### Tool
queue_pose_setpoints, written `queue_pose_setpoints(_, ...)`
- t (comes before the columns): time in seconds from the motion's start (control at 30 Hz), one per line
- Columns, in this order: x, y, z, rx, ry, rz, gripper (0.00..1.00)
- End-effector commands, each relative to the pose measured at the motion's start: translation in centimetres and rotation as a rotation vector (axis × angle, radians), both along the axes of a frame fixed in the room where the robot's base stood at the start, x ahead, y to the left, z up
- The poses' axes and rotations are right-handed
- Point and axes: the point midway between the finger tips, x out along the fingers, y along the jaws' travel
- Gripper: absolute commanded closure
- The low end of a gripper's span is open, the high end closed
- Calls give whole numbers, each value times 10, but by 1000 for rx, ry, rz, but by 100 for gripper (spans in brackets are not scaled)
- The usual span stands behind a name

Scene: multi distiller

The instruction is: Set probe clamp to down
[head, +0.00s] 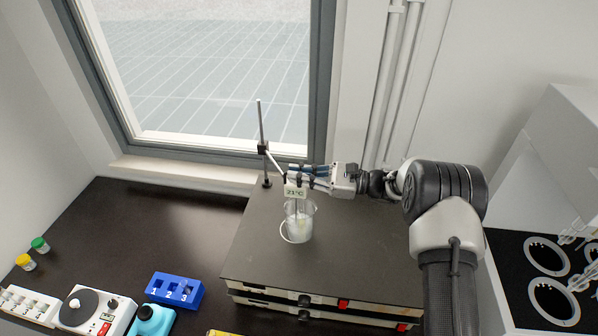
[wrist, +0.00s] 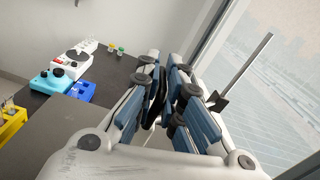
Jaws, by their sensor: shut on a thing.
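The probe clamp (head: 274,160) is a thin pale arm on an upright rod (head: 261,125) on the distiller top. It carries a probe with a small display (head: 295,192) reading 21°C. The probe hangs over a glass beaker (head: 300,222) with pale contents; I cannot tell how deep its tip reaches. My gripper (head: 293,173) comes from the right, level with the clamp's outer end, and is closed on it just above the display. In the wrist view, a dark part of the clamp (wrist: 155,97) sits between the fingers (wrist: 160,92), which hide most of it.
The beaker stands on a flat dark-topped unit (head: 350,245) with drawers below. A blue numbered rack (head: 175,290), a white stirrer-like device (head: 90,312) and small capped vials (head: 40,244) are at left. The window is behind. A white machine (head: 560,150) stands at right.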

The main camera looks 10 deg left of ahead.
Motion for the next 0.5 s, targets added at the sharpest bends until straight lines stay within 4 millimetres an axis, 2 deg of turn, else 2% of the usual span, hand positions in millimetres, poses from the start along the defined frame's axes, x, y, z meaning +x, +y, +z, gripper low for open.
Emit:
queue_pose_setpoints(0.03, 2, -1, -5, -3, -6, -6, 100)
queue_pose_setpoints(0.3, 2, -1, -5, -6, -3, -6, 100)
queue_pose_setpoints(0.33, 2, -1, -5, -6, -3, -6, 92)
queue_pose_setpoints(0.5, 1, -1, -6, -7, -1, -5, 80)
